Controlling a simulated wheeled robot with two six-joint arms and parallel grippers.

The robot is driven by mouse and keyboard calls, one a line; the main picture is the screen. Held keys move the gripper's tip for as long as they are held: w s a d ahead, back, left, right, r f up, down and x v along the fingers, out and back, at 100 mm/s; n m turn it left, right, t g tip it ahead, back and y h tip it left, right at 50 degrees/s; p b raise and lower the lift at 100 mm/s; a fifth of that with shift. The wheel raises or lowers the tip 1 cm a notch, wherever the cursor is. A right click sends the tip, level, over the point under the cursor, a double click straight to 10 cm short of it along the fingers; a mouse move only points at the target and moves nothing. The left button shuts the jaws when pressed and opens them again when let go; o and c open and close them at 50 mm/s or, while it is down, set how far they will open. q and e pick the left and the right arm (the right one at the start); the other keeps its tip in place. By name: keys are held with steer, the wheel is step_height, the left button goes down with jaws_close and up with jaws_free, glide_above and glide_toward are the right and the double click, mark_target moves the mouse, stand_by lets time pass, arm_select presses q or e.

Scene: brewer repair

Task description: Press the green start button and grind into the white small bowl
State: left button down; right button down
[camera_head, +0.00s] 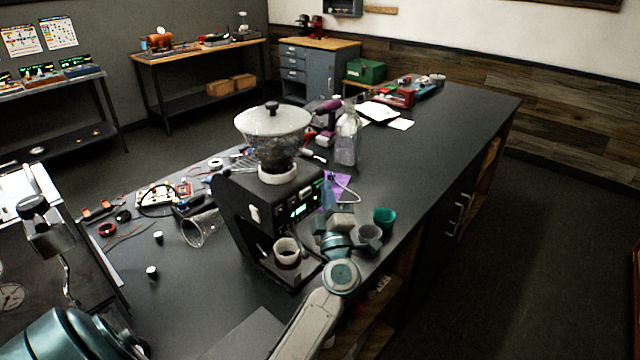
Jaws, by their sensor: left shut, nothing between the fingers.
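A black grinder (235,210) with a clear hopper of dark beans stands on the dark bench. Green lit marks (300,210) show on its front panel; I cannot tell the start button apart from them. The white small bowl (287,251) sits upright below the panel, on the grinder's base.
A glass bottle (347,142) stands behind. A tipped glass (198,231) and loose parts lie left of the grinder. The bench's right part is clear.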

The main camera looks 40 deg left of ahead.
arm_select(q)
steer(key=shift+a, duration=0.15)
stand_by(0.5)
steer(key=shift+d, duration=0.8)
steer(key=d, duration=0.5)
steer(key=shift+s, duration=0.25)
